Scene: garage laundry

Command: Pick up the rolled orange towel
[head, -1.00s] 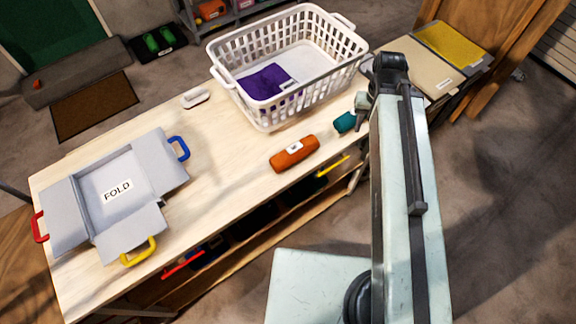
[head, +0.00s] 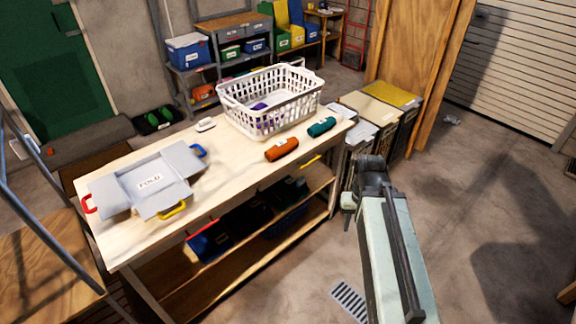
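The rolled orange towel (head: 282,150) lies on the wooden table (head: 238,167), near its front edge and in front of the laundry basket. It has a small white label. A rolled teal towel (head: 322,127) lies to its right, apart from it. My arm rises at the lower right of the head view, off the table's front side. My gripper (head: 350,200) shows only in part at the arm's top, to the right of and apart from the orange towel. Its fingers are too small and hidden to tell whether they are open.
A white laundry basket (head: 240,107) with purple cloth stands at the table's back. A grey folding board (head: 120,190) with coloured handles lies at the left. Lidded hampers (head: 384,110) stand beyond the table's right end. The floor at the right is mostly clear.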

